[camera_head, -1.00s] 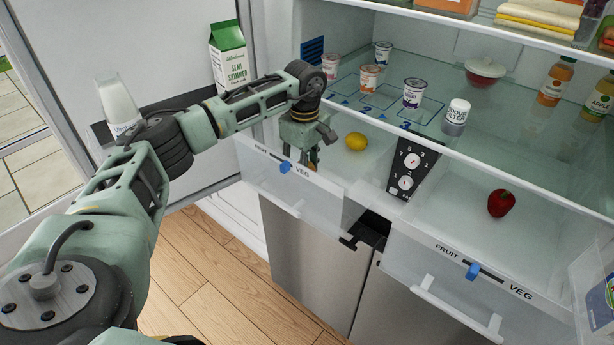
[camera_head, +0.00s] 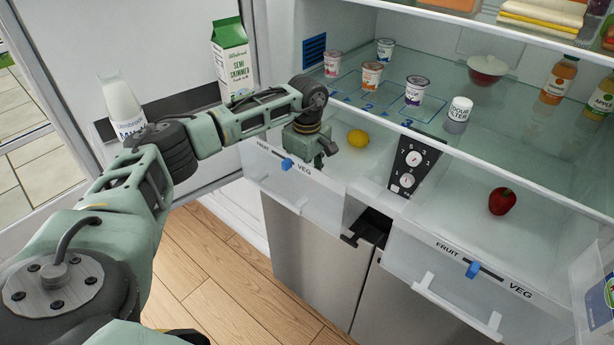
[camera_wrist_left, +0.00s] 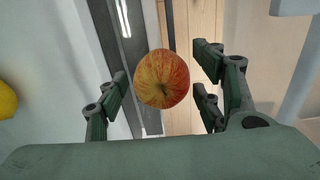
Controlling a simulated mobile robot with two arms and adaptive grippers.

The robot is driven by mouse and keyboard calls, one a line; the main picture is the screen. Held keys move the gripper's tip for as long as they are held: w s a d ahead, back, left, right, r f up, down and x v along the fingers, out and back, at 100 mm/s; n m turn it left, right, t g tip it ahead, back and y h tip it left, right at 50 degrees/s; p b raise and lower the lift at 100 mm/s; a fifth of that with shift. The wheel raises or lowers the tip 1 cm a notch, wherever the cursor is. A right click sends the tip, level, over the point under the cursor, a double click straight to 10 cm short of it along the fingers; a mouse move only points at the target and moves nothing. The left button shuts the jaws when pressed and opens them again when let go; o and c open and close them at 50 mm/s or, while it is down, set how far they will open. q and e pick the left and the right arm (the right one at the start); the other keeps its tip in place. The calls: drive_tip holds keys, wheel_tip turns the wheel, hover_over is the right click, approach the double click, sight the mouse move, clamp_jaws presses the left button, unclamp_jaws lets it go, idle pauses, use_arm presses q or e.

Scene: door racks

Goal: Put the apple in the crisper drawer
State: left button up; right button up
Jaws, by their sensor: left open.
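The apple (camera_wrist_left: 161,79), red and yellow, shows in the left wrist view between the spread fingers of my left gripper (camera_wrist_left: 163,82), with gaps on both sides. It is hidden in the head view. My left gripper (camera_head: 309,160) is open and low in the pulled-out left crisper drawer (camera_head: 290,188), just behind its front. Its fingertips are hidden there by the drawer front. I cannot tell whether the apple rests on the drawer floor. My right gripper is not in view.
A lemon (camera_head: 357,138) lies in the left drawer, right of my gripper. The open right drawer (camera_head: 455,285) holds a red fruit or vegetable (camera_head: 502,201). A dial panel (camera_head: 412,165) stands between them. Yogurt cups (camera_head: 417,90) and a white-capped jar (camera_head: 458,114) stand on the shelf above.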

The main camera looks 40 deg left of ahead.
use_arm(q)
drive_tip(key=shift+r, duration=0.45)
wheel_tip(320, 180, up, 10)
drive_tip(key=shift+r+b, duration=0.25)
drive_tip(key=shift+b, duration=0.75)
drive_tip(key=shift+r, duration=0.45)
